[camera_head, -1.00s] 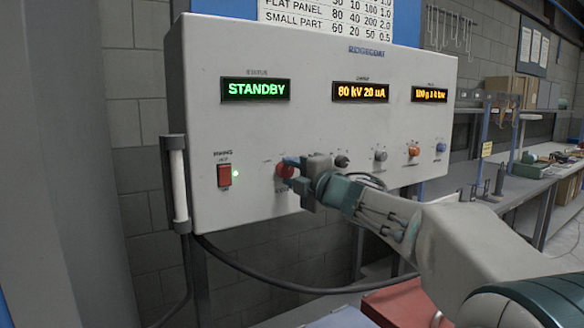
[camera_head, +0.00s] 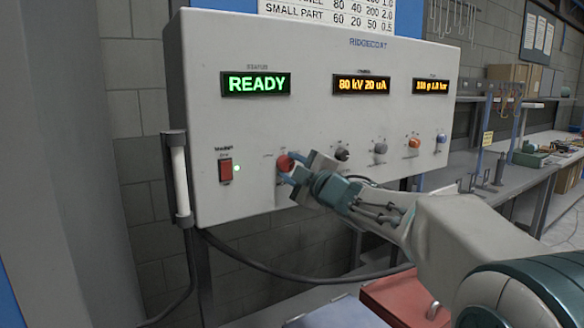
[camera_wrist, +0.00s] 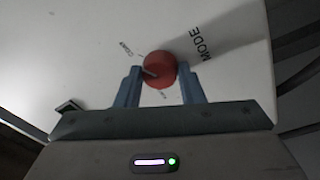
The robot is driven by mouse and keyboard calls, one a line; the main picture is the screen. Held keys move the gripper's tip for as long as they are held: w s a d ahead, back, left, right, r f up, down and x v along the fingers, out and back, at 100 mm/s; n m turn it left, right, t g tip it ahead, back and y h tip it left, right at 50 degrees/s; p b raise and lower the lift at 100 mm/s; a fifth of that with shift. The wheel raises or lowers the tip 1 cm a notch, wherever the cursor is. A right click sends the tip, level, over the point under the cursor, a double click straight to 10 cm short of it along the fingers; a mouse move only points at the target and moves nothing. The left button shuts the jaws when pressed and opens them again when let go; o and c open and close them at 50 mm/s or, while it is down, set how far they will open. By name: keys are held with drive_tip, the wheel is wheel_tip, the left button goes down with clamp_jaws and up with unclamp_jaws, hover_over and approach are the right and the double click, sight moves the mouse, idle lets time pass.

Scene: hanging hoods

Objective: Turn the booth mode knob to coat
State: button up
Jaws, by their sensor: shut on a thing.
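The red mode knob (camera_head: 284,163) sits low on the front of the white control panel (camera_head: 310,110). In the wrist view the same red knob (camera_wrist: 159,68) lies between my two blue fingers, with the label MODE beside it and smaller labels around it. The status display (camera_head: 256,84) reads READY in green.
Black, grey, orange and blue knobs (camera_head: 414,143) run to the right. A white handle (camera_head: 180,181) is at the panel's left edge. A cable hangs below. A workbench (camera_head: 500,178) stands at right.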

drive_tip(key=o, duration=1)
drive_tip(key=v, duration=1.4)
drive_tip(key=shift+b, duration=0.35)
drive_tip(key=shift+w, duration=0.15)
